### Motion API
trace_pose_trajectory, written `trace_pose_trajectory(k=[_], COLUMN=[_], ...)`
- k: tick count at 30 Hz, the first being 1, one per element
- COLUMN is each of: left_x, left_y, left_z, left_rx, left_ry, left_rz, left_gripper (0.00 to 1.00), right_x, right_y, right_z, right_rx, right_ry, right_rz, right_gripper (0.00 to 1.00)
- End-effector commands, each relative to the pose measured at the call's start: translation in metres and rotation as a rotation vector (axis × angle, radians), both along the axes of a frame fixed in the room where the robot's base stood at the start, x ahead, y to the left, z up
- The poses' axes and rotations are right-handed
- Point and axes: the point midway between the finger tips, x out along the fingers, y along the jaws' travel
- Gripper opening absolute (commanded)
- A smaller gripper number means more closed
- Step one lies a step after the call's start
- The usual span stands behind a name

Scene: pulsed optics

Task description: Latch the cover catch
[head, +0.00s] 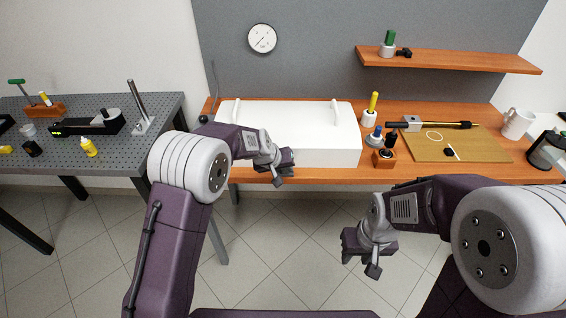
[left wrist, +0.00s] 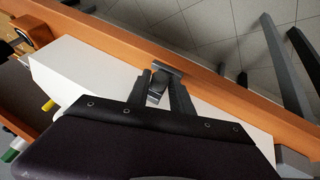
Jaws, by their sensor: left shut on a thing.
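The white cover (head: 300,118) is a long box with two handles on top, sitting on the wooden bench. My left gripper (head: 281,167) is at its front face. In the left wrist view, my left gripper (left wrist: 159,88) is shut on the small grey metal catch (left wrist: 158,84) beside the white cover (left wrist: 85,68), close to the bench edge. The fingers partly hide the catch, and I cannot tell whether it is hooked. My right gripper (head: 364,260) hangs over the floor in front of the bench, away from the cover. Its jaw opening is unclear.
Right of the cover stand a yellow-handled tool (head: 372,107), small bottles in a wooden block (head: 385,155) and a wooden board (head: 480,148). A perforated grey table (head: 130,155) is at left. A shelf (head: 450,61) hangs behind. The floor in front is clear.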

Motion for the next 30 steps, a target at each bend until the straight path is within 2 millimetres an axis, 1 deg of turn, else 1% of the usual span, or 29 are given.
trace_pose_trajectory(k=[2,13,14,15,25,28,30], left_x=[0.001,0.002,0.002,0.002,0.0,-0.006,-0.013], left_y=[-0.001,-0.001,-0.001,-0.001,0.0,0.004,0.008], left_z=[0.002,0.001,0.001,0.001,0.003,0.017,0.03], left_rx=[-0.002,-0.002,-0.002,-0.002,-0.001,-0.002,-0.002], left_ry=[0.002,0.004,0.004,0.004,0.006,0.002,0.002], left_rz=[0.001,0.001,0.001,0.001,0.001,0.002,0.002], left_gripper=[0.0,0.0,0.32,0.43,0.43,0.43,0.43], right_x=[0.0,0.0,0.0,0.0,0.0,0.0,0.0], right_y=[0.0,0.0,0.0,0.0,0.0,0.0,0.0], right_z=[0.003,0.003,0.003,0.003,0.003,0.004,0.004], right_rx=[0.0,0.0,0.0,0.0,0.0,0.0,0.0], right_ry=[0.0,0.0,0.0,0.0,0.0,0.0,0.0], right_rz=[0.0,0.0,0.0,0.0,0.0,0.0,0.0], right_gripper=[0.36,0.36,0.36,0.36,0.36,0.36,0.36])
